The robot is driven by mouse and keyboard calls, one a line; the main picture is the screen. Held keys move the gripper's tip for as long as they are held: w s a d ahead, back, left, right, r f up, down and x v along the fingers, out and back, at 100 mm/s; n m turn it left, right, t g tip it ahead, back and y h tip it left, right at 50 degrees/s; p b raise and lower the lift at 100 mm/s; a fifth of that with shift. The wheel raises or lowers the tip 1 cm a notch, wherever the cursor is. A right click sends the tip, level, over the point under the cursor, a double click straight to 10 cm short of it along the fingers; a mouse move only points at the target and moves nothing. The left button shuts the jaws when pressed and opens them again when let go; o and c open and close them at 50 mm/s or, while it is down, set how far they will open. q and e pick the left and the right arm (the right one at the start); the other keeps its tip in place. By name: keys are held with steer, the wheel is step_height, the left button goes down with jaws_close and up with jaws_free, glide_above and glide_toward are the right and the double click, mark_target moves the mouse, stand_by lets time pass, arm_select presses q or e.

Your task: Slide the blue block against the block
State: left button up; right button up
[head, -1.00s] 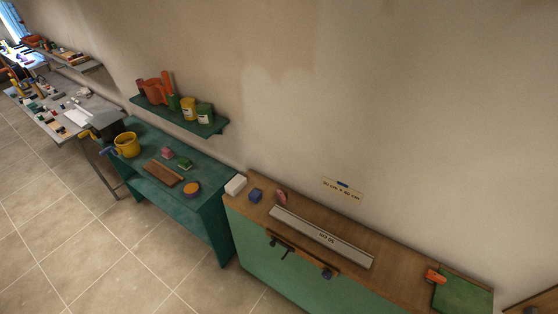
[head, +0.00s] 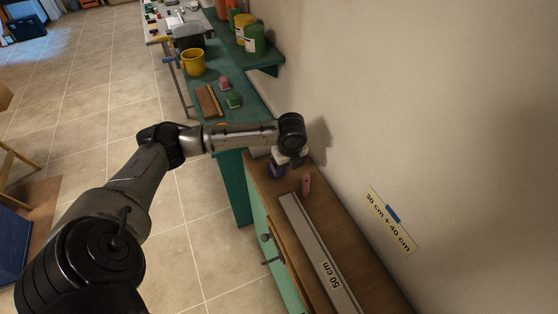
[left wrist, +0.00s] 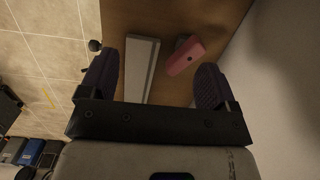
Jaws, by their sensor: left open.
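My left gripper (head: 287,169) hangs over the far end of the wooden cabinet top, fingers pointing down. It is open: the left wrist view shows its two dark fingers (left wrist: 155,88) wide apart with nothing visibly held between them. The blue block and the white block, which stood at this end of the cabinet earlier, cannot be made out now. The gripper and wrist cover that spot in the head view, and a dark blue patch there looks like a finger. My right gripper is not in view.
A long pale ruler bar (head: 318,255) marked 50 cm lies along the cabinet top. A pink object (head: 306,184) lies between it and the wall, near my gripper. A label (head: 391,220) is on the wall. A green bench (head: 234,118) with small items stands beyond.

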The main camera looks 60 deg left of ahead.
arm_select(q)
steer(key=a+b, duration=0.2)
steer(key=a, duration=0.5)
steer(key=f, duration=0.4)
steer(key=a+f+b, duration=0.1)
steer(key=f, duration=0.2)
steer(key=f+b, duration=0.1)
steer(key=f, duration=0.3)
steer(key=shift+w+a+f, duration=0.15)
steer(key=shift+f, duration=0.15)
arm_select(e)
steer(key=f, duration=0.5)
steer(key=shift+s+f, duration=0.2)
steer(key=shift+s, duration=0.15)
arm_select(q)
steer(key=c, duration=1)
steer(key=shift+a, duration=0.1)
